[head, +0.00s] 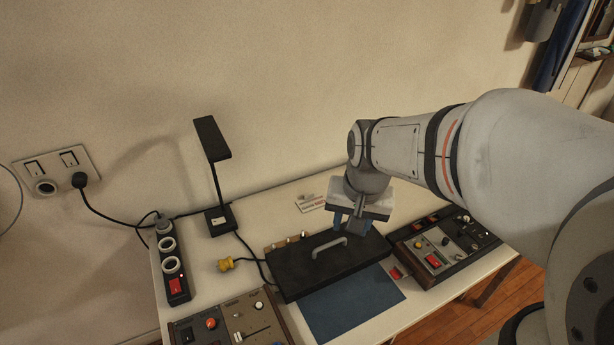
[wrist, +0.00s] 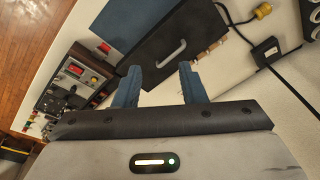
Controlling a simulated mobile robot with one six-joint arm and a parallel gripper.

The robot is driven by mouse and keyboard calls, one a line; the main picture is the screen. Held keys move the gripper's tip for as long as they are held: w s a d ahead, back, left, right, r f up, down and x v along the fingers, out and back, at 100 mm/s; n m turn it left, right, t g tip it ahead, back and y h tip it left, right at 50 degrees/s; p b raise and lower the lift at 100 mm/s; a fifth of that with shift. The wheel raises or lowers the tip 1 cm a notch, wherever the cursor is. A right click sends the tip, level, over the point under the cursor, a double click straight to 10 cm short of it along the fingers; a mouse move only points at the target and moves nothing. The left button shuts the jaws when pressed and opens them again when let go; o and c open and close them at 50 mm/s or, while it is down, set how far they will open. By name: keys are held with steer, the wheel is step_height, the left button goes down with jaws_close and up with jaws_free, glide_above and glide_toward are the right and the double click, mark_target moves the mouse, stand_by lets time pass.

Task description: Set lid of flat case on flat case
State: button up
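The lid of the flat case (head: 303,262) is a black panel with a grey bar handle (head: 328,246). It lies over the dark flat case (head: 325,283), covering its inside; I cannot tell whether it is fully seated. The lid also shows in the wrist view (wrist: 190,32), with its handle (wrist: 172,54). My gripper (head: 351,228) has two blue fingers. It is above the back right part of the lid, pointing down. In the wrist view my gripper (wrist: 160,76) has its fingers spread with nothing between them, and the handle lies beyond the tips.
A blue mat (head: 350,308) lies in front of the case. Control panels stand at right (head: 462,246) and front left (head: 205,325). A black lamp (head: 212,140), a power strip (head: 179,288) and a yellow plug (head: 226,265) are at left. Small brass pieces (head: 290,240) line the case's back edge.

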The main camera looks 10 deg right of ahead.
steer(key=w+f+m+g, duration=0.1)
steer(key=w+f+m, duration=0.4)
steer(key=w+f, duration=0.25)
steer(key=m+g, duration=0.1)
steer(key=m, duration=0.3)
glide_above(331, 244)
step_height(331, 244, down, 6)
steer(key=shift+m+y, duration=0.5)
steer(key=shift+m, duration=0.1)
steer(key=f, duration=0.2)
steer(key=w+f, duration=0.1)
steer(key=f, duration=0.1)
steer(key=shift+w+d+p, duration=0.1)
steer(key=shift+d+p, duration=0.2)
steer(key=shift+d, duration=0.05)
steer(key=shift+s+a+f+p, duration=0.15)
steer(key=shift+s+f+p, duration=0.05)
steer(key=shift+f, duration=1.05)
steer(key=shift+s+a+f+p, duration=0.1)
steer(key=shift+s+f+p, duration=0.1)
steer(key=shift+f, duration=1)
steer(key=shift+s+a+f+p, duration=0.15)
steer(key=shift+f+p, duration=0.05)
steer(key=shift+f, duration=1.05)
steer(key=shift+f, duration=0.1)
steer(key=shift+c, duration=0.3)
jaws_close()
